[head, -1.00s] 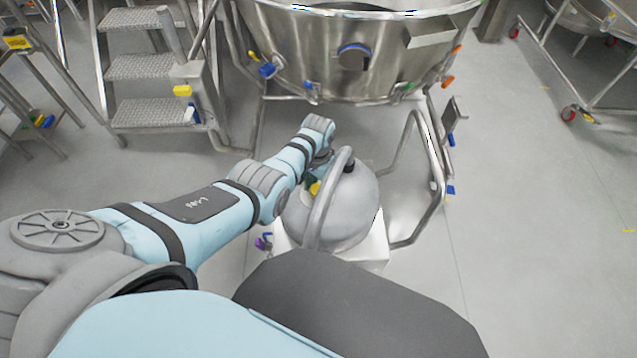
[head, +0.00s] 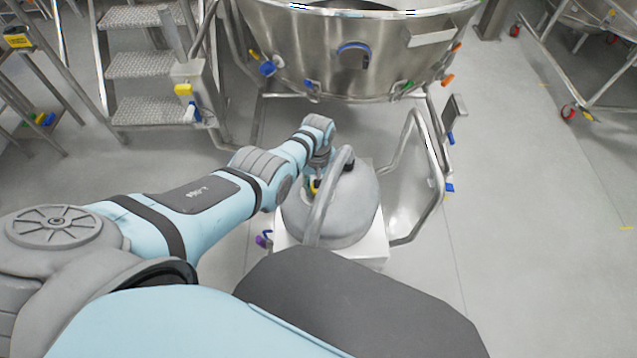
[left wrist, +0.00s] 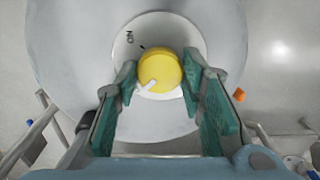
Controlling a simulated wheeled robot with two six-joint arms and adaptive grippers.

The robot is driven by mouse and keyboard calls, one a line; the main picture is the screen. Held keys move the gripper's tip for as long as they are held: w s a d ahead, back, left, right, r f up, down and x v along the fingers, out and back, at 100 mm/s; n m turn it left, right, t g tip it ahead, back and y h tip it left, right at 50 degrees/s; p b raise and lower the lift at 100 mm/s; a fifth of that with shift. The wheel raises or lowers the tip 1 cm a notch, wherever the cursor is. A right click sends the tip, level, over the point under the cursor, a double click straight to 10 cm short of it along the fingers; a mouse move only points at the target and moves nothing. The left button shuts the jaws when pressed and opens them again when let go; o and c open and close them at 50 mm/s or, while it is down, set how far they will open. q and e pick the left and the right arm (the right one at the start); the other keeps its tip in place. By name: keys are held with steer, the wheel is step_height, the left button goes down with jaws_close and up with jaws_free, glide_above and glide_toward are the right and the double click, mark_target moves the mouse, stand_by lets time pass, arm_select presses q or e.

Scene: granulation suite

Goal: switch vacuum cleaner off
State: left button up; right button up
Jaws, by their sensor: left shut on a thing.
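The vacuum cleaner (head: 358,208) is a grey dome with a curved handle on a white square base, in the middle of the head view. Its yellow round knob (left wrist: 160,66) sits on a pale disc in the left wrist view. The knob's white pointer is toward the lower left, and an "ON" label with a small dark mark is at the upper left. My left gripper (left wrist: 159,75) is shut on the knob, one green finger on each side. In the head view the left gripper (head: 314,183) is partly hidden beside the handle. My right gripper is not in view.
A large steel vessel (head: 400,65) on a tubular frame stands just beyond the vacuum cleaner. Steel steps (head: 150,67) are at the upper left. A wheeled frame (head: 585,75) is at the upper right. The floor (head: 530,230) on the right is clear.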

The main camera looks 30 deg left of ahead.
arm_select(q)
steer(key=shift+w+r, duration=0.1)
stand_by(0.3)
steer(key=o, duration=1.1)
steer(key=shift+o, duration=0.2)
step_height(320, 180, up, 12)
